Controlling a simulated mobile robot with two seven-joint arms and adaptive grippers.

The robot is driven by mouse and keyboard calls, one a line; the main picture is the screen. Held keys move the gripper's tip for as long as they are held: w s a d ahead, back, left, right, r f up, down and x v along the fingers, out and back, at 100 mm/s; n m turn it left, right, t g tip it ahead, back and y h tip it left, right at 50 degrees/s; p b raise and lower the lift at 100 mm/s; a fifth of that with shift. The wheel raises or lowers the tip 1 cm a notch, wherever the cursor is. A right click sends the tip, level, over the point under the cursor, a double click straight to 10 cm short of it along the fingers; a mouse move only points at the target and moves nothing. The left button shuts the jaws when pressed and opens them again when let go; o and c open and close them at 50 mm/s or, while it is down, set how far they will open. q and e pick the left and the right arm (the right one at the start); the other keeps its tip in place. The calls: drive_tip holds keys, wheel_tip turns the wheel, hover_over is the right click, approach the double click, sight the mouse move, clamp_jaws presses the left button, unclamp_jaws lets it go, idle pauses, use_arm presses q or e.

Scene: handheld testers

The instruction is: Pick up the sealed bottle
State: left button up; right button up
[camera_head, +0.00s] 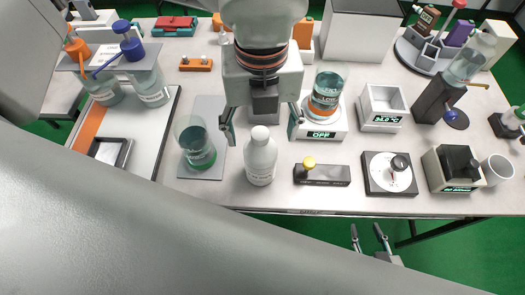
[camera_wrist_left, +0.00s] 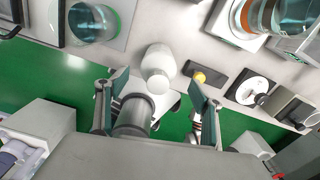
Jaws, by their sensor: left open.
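The white capped bottle (camera_head: 261,160) stands upright near the front edge of the table. It also shows in the left wrist view (camera_wrist_left: 158,66), between and beyond the fingertips. My left gripper (camera_head: 262,128) is open and empty, with its fingers spread to either side of the bottle's top in the head view. Its fingers also show in the left wrist view (camera_wrist_left: 158,80); I see no contact with the bottle. My right gripper (camera_head: 367,228) is below the table's front edge in the head view, with its fingers apart and nothing between them.
A beaker with a green base (camera_head: 198,148) stands left of the bottle on a grey mat. A black device with a yellow knob (camera_head: 321,175) lies close on the right. Behind stands a hot plate (camera_head: 323,126) with a flask (camera_head: 327,91). A dial device (camera_head: 389,174) is further right.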

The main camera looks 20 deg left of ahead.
sight(261, 150)
use_arm(q)
wheel_tip(261, 150, down, 7)
drive_tip(key=shift+a+r+b, duration=0.1)
drive_tip(key=shift+b, duration=0.2)
drive_tip(key=shift+s, duration=0.1)
drive_tip(key=shift+c, duration=0.4)
drive_tip(key=c, duration=1.5)
